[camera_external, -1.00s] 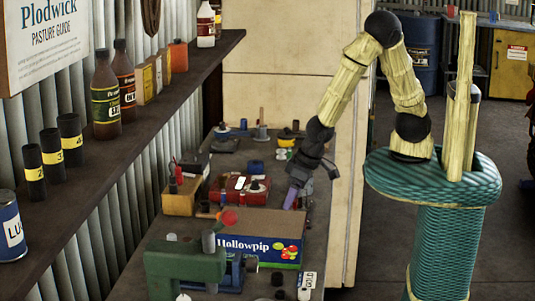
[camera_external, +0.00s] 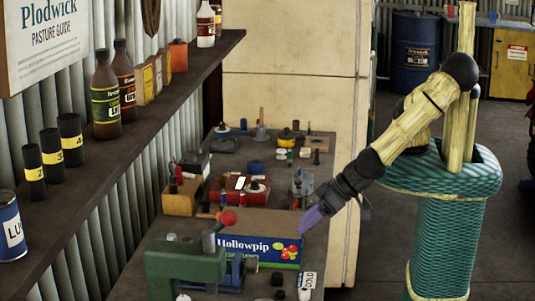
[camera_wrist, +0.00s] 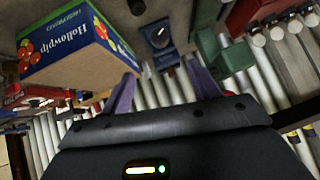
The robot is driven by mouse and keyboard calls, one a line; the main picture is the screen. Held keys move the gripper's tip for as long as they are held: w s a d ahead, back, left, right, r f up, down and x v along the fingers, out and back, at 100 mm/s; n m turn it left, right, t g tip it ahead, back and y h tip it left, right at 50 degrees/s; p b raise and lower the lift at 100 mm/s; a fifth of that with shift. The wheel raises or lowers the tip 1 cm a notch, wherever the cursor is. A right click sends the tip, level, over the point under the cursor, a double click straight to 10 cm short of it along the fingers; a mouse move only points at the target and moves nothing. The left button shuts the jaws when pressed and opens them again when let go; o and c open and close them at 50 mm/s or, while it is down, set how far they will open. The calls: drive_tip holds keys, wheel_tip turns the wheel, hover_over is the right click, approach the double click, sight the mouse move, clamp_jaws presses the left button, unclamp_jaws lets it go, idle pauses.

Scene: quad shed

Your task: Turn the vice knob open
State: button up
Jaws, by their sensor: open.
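A small blue vice-like device (camera_external: 236,272) stands on the bench, partly hidden behind a green machine (camera_external: 185,268). In the wrist view the blue device (camera_wrist: 160,58) shows a dark round face with a pale mark, which may be the knob; I cannot be sure. My gripper (camera_external: 312,219) has purple fingers and is by the right end of the Hollowpip box in the external view. In the wrist view my gripper (camera_wrist: 162,86) has its fingers spread apart with nothing between them. The blue device lies beyond the gap between the fingertips, apart from them.
A red toolbox-like item (camera_external: 240,190) and several small parts crowd the bench behind. A shelf (camera_external: 150,125) with bottles runs along the left wall.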

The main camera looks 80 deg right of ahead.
sight(248, 265)
drive_tip(key=shift+f, duration=0.1)
drive_tip(key=p+x, duration=0.4)
drive_tip(key=x, duration=1.3)
drive_tip(key=shift+w+p, duration=0.1)
drive_tip(key=shift+p, duration=0.2)
drive_tip(key=c, duration=1)
drive_tip(key=shift+o, duration=0.2)
drive_tip(key=shift+a+f+b, duration=0.1)
drive_tip(key=shift+b, duration=0.35)
